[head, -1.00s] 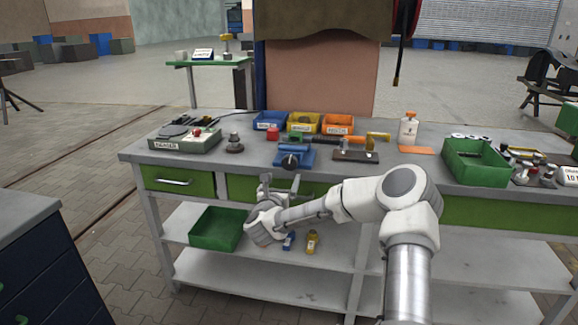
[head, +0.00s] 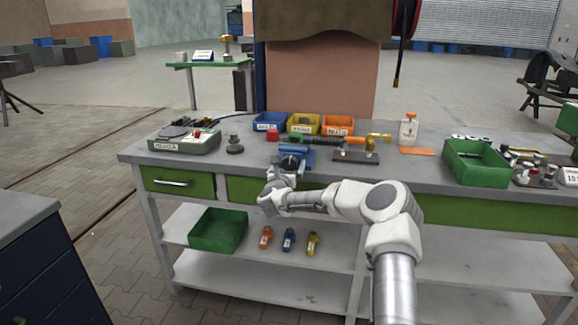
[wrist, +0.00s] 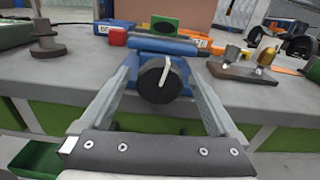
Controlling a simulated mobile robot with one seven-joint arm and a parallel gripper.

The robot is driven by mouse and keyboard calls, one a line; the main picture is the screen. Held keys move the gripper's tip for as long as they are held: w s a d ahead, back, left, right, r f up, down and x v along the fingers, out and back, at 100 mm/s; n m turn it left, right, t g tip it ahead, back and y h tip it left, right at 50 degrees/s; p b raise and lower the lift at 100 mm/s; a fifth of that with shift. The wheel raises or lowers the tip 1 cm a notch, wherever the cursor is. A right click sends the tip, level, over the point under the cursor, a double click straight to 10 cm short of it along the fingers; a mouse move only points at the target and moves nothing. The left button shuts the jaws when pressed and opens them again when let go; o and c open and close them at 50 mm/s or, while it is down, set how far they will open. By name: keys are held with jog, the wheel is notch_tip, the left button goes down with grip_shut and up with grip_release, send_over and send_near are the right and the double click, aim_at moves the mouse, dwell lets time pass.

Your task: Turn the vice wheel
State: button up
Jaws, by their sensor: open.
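The blue vice (head: 308,157) sits at the front edge of the workbench. Its wheel (wrist: 160,80) is a dark round disc with a pale mark across its face, facing my wrist camera. In the head view the wheel (head: 290,163) is partly behind my gripper. My gripper (wrist: 158,66) is open, with one finger on each side of the wheel in the wrist view. I cannot tell whether either finger touches it. Nothing is held between the fingers.
The grey workbench (head: 230,170) carries a labelled box (head: 184,141) at left, several coloured bins behind the vice, a block with fittings (head: 356,156) to its right and a green crate (head: 476,164) farther right. The shelf below holds another green crate (head: 218,231).

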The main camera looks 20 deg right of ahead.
jog(key=shift+c, duration=0.3)
jog(key=c, duration=1.3)
